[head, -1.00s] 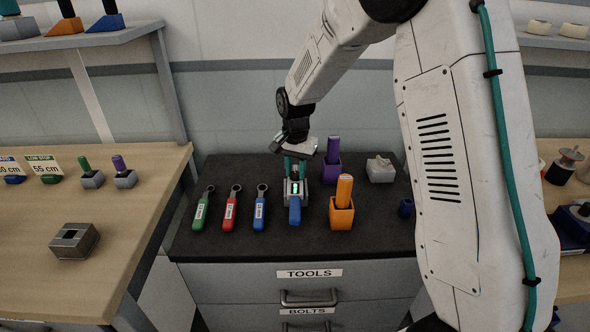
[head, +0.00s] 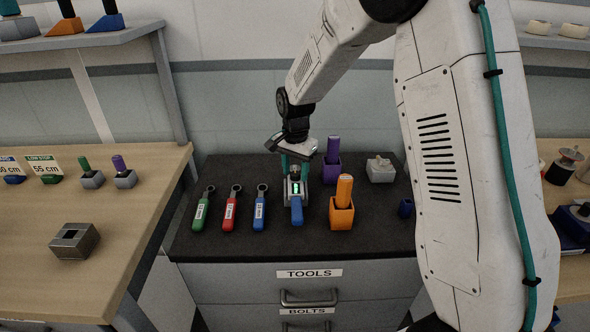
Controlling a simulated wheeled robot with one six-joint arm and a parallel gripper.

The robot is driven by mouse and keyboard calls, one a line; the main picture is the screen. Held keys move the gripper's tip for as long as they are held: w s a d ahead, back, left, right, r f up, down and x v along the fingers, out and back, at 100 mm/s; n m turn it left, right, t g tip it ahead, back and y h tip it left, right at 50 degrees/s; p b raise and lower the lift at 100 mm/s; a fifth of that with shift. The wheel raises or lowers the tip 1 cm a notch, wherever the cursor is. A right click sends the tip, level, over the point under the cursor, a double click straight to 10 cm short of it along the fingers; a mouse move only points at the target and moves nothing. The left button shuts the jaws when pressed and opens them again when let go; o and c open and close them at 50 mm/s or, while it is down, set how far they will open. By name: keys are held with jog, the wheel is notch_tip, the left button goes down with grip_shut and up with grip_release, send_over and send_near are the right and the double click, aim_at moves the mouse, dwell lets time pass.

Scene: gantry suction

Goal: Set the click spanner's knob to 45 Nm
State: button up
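The click spanner (head: 296,210) lies on the black top of the tool cabinet, with its blue handle toward me and a small lit green display near its head. The reading is too small to make out. My gripper (head: 295,175) points down over the spanner's far end, its fingers around the part where the knob would be. The gripper body hides that part. I cannot tell from here whether the fingers are pressed shut on it.
Green (head: 201,210), red (head: 231,210) and blue (head: 260,209) spanners lie to the left. An orange-handled tool in its holder (head: 342,214) and a purple one (head: 332,168) stand close on the right. A grey block (head: 380,170) is behind. Drawers are below.

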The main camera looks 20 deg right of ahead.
aim_at(296, 174)
notch_tip(296, 174, up, 8)
jog(key=shift+f, duration=0.1)
dwell(0.6)
dwell(0.3)
jog(key=shift+s+n, duration=0.15)
jog(key=shift+n, duration=0.35)
jog(key=s+d+r+n, duration=0.1)
jog(key=s+r+n, duration=0.2)
jog(key=s, duration=0.9)
jog(key=s+r+n+t, duration=0.1)
jog(key=s+r+n, duration=0.2)
jog(key=s, duration=1)
jog(key=s+d+r+n, duration=0.1)
jog(key=s+r+n, duration=0.2)
jog(key=s, duration=0.9)
notch_tip(296, 174, up, 2)
jog(key=shift+s+d+r, duration=0.1)
jog(key=shift+s+d, duration=0.2)
jog(key=shift+d, duration=0.05)
